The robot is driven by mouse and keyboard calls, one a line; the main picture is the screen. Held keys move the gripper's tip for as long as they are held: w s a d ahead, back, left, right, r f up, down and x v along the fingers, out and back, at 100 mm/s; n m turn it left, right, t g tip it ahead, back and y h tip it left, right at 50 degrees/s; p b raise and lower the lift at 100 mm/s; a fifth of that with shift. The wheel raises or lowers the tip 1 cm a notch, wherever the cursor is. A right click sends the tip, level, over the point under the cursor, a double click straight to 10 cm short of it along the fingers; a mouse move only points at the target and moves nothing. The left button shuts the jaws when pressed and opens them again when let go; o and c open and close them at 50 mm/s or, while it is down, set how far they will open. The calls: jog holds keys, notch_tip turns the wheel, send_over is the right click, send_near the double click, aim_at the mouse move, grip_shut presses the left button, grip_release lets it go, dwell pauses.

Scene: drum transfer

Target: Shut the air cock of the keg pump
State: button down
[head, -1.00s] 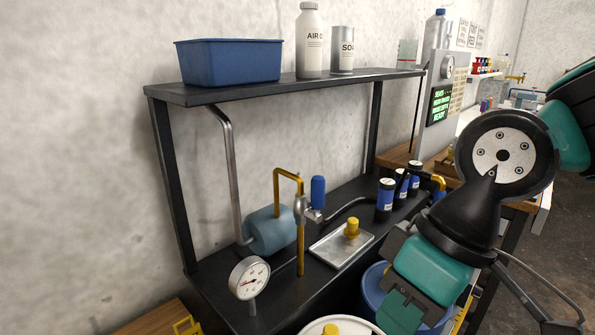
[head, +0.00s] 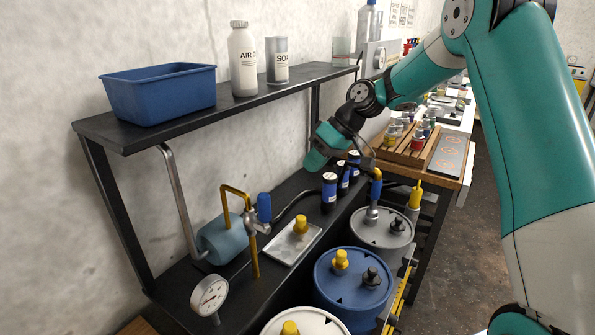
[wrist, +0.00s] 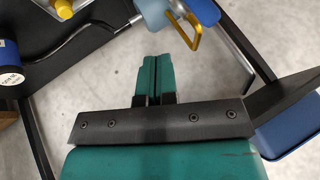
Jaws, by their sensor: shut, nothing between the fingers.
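The air cock's blue lever (head: 264,208) stands upright on a small metal valve body (head: 250,222) beside a bent yellow pipe (head: 235,190) on the lower shelf. The yellow pipe also shows at the top of the wrist view (wrist: 193,30), with blue parts cut off by the edge; I cannot tell which is the lever. A blue-gripped pump (head: 376,190) stands on the grey drum (head: 383,236). My gripper (head: 312,162) is above the lower shelf, right of and higher than the lever, apart from it. Its green fingers (wrist: 157,62) are together and empty.
Blue canisters (head: 329,190), a metal tray with a yellow bung (head: 301,226), and a gauge (head: 209,295) stand below. A blue drum (head: 335,286) is in front.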

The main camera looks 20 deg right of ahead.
aim_at(265, 214)
jog(key=a+f+p, duration=0.4)
jog(key=a+f, duration=0.3)
jog(key=a, duration=0.2)
jog(key=shift+d, duration=0.1)
dwell(0.3)
